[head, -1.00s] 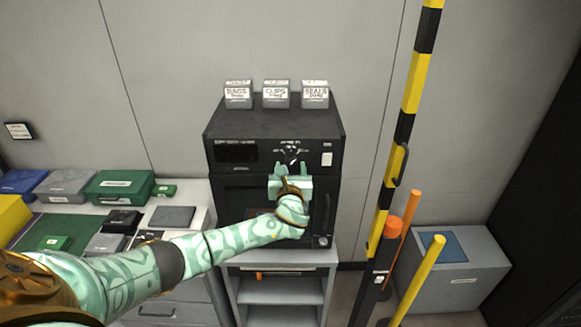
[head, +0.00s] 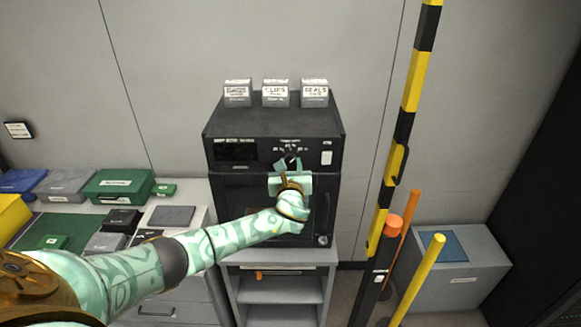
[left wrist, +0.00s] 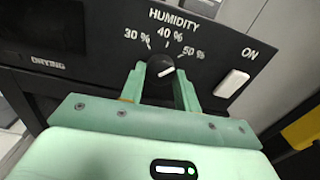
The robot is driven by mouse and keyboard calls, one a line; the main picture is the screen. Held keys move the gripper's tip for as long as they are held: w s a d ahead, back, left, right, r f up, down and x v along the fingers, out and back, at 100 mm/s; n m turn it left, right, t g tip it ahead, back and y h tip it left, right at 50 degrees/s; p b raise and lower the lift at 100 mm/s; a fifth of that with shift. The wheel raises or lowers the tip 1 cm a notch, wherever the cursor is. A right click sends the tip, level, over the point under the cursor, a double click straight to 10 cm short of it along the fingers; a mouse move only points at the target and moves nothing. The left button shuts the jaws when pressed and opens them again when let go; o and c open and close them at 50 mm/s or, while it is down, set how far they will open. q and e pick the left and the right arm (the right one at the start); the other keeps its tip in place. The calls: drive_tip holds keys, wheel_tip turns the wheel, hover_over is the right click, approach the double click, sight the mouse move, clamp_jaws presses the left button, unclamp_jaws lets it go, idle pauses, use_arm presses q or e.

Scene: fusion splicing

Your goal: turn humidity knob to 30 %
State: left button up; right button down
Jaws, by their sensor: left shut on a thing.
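The black humidity knob (left wrist: 160,72) sits on the front panel of a dark drying cabinet (head: 225,180). Its labels 30 %, 40 % and 50 % show above it in the left wrist view. The white pointer mark on the knob points up and right, toward the 50 % side. The knob also shows small in the head view (head: 291,156). My left gripper (left wrist: 161,80) is shut on the knob, with one green finger on each side; it also shows in the head view (head: 288,163). My right gripper is not in view.
A white ON switch (left wrist: 232,83) is right of the knob. Three small labelled boxes (head: 276,97) stand on the cabinet. A cabinet door handle (head: 326,212) is below right. A yellow-black striped pole (head: 412,95) stands to the right. Boxes cover the counter at left.

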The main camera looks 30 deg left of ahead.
use_arm(q)
drive_tip(key=n+b, duration=0.1)
drive_tip(key=n, duration=0.1)
drive_tip(key=n+b, duration=0.1)
drive_tip(key=shift+f+n, duration=0.2)
drive_tip(key=shift+n, duration=0.2)
drive_tip(key=n+b, duration=0.3)
drive_tip(key=n, duration=0.2)
drive_tip(key=shift+b, duration=0.3)
drive_tip(key=n+b, duration=0.2)
drive_tip(key=n, duration=0.2)
drive_tip(key=shift+d+n, duration=0.1)
drive_tip(key=shift+n, duration=0.3)
drive_tip(key=shift+r+n+b, duration=0.15)
drive_tip(key=shift+n+b, duration=0.9)
drive_tip(key=shift+n, duration=0.75)
drive_tip(key=o, duration=1)
drive_tip(key=shift+r, duration=0.1)
